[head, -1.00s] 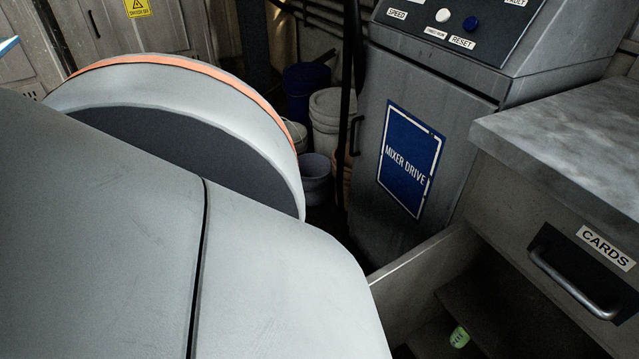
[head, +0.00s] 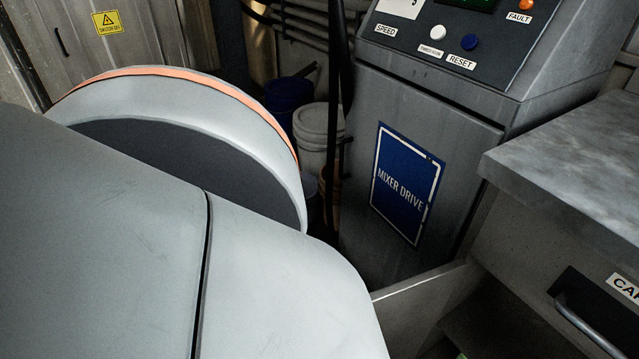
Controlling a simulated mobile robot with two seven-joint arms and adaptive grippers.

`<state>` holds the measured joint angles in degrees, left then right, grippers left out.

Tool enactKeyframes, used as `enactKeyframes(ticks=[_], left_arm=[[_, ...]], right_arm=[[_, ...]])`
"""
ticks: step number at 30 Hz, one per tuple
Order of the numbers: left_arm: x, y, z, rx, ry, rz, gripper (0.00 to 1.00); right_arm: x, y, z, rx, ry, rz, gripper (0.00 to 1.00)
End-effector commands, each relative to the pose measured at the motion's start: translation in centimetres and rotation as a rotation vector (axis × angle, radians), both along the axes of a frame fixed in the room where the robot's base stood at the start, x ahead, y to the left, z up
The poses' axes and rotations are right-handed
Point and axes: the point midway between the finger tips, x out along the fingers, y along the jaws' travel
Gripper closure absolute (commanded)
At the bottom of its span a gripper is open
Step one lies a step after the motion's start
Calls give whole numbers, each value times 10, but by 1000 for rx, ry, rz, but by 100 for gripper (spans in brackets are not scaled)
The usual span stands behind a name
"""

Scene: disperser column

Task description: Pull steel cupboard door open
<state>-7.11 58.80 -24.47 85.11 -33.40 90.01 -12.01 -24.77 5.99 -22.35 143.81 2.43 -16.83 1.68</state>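Below the grey bench top on the right, a grey steel panel (head: 425,308) juts out toward the left, beside a dark opening (head: 490,322). It looks like a cupboard door standing open, but my arm hides its near part and I cannot see its handle or how far it is swung. A drawer (head: 590,310) with a bar handle and a partly cut-off label sits to the right of the opening. A large pale link of my own arm fills the lower left. Neither of my grippers is in view, so any contact with the panel is hidden.
A grey mixer drive cabinet (head: 460,140) with a blue sign and sloped control panel stands behind. The bench top (head: 570,155) juts out at right. Buckets (head: 318,125) and pipes crowd the back. A grey cabinet (head: 60,55) with a yellow warning sign (head: 107,22) stands at upper left.

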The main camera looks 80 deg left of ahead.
Motion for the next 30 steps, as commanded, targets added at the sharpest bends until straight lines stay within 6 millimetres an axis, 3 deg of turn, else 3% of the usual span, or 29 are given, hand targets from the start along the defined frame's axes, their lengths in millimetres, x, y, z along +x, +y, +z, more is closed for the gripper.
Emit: enactKeyframes(ticks=[20, 21, 23, 30], left_arm=[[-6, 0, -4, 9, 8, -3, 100], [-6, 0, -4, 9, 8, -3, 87], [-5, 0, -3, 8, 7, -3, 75], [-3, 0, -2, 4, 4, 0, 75]], right_arm=[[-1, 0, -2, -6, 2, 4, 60], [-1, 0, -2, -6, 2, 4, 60], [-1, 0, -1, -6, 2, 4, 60], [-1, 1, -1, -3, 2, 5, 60]])
